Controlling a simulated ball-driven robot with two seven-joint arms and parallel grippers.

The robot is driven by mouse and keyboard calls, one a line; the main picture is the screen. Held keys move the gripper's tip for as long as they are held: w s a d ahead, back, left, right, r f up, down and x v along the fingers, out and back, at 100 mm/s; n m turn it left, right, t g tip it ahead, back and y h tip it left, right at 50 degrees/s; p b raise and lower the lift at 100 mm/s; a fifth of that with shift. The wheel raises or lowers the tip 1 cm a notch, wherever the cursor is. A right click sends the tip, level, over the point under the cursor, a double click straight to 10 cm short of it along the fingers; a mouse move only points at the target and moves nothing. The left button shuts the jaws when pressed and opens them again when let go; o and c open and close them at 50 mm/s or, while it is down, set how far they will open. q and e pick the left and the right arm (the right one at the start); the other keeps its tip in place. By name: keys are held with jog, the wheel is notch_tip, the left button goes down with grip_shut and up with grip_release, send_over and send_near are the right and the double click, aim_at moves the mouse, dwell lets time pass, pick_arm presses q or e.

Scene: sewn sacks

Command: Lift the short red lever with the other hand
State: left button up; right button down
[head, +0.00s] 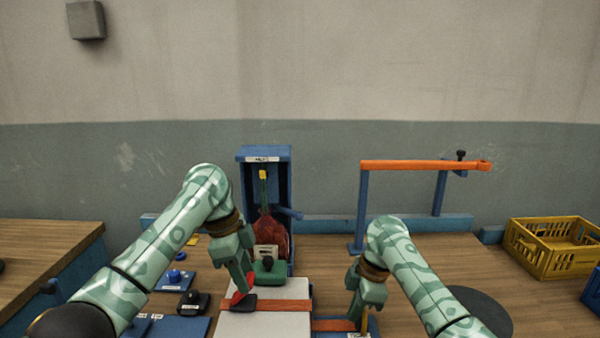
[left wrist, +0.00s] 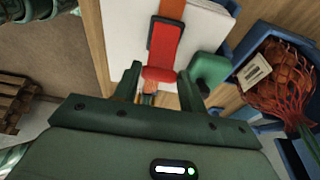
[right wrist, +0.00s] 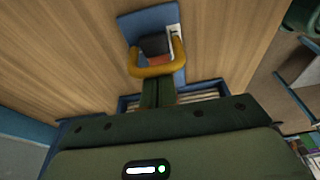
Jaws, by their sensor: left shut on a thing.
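The short red lever (left wrist: 164,48) lies over the white slab (head: 262,322), in line with an orange strap (head: 284,305). Its near end reaches between the fingertips of my left gripper (head: 244,285), which is shut on it. The lever also shows in the head view (head: 236,297), partly covered by the gripper. My right gripper (right wrist: 159,92) has its fingers close together, with the tips at a yellow handle (right wrist: 136,68) on a small blue plate. The handle runs across the tips; I see none of it between the fingers.
A blue stand (head: 263,153) holds a red net sack (head: 271,232) behind the slab. A green block (head: 268,275) with a dark knob sits before it. An orange bar (head: 420,165) crosses blue posts behind my right arm. A yellow crate (head: 558,262) stands far right.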

pick_arm(q)
jog(key=shift+a+r, duration=0.2)
jog(key=shift+a, duration=0.55)
pick_arm(e)
jog(key=shift+d, duration=0.1)
pick_arm(q)
jog(key=shift+a, duration=0.9)
grip_shut()
pick_arm(e)
jog(key=shift+a, duration=0.2)
pick_arm(q)
jog(key=shift+a, duration=0.35)
pick_arm(e)
jog(key=shift+d, duration=0.15)
pick_arm(q)
jog(key=shift+a+f, duration=0.1)
jog(key=shift+a, duration=0.25)
